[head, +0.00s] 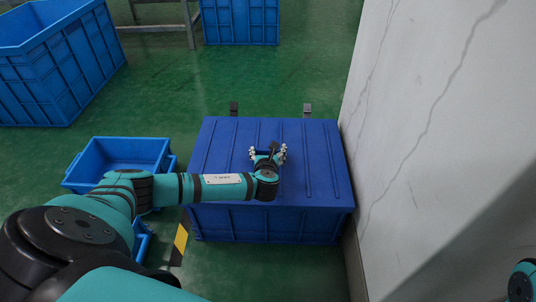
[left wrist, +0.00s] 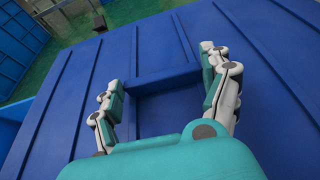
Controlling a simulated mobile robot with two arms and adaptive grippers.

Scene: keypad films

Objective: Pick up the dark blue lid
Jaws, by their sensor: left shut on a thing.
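The dark blue lid (head: 318,155) is a flat ribbed panel covering the large blue crate (head: 265,224) beside the wall. No clear gap shows between lid and crate. My left gripper (head: 268,154) is over the middle of the lid, shut on its handle. In the left wrist view the handle (left wrist: 165,78) is a blue bar spanning between the two fingers of my left gripper (left wrist: 160,74), and the ribbed lid (left wrist: 70,105) fills most of the picture. My right gripper is out of view; only a bit of my right arm shows at the lower right edge.
A cracked pale wall (head: 440,110) stands close along the crate's right side. Small open blue bins (head: 120,150) are stacked to the left. Larger blue bins stand at the far left (head: 65,65) and back (head: 240,22). Green floor (head: 165,95) is clear behind the crate.

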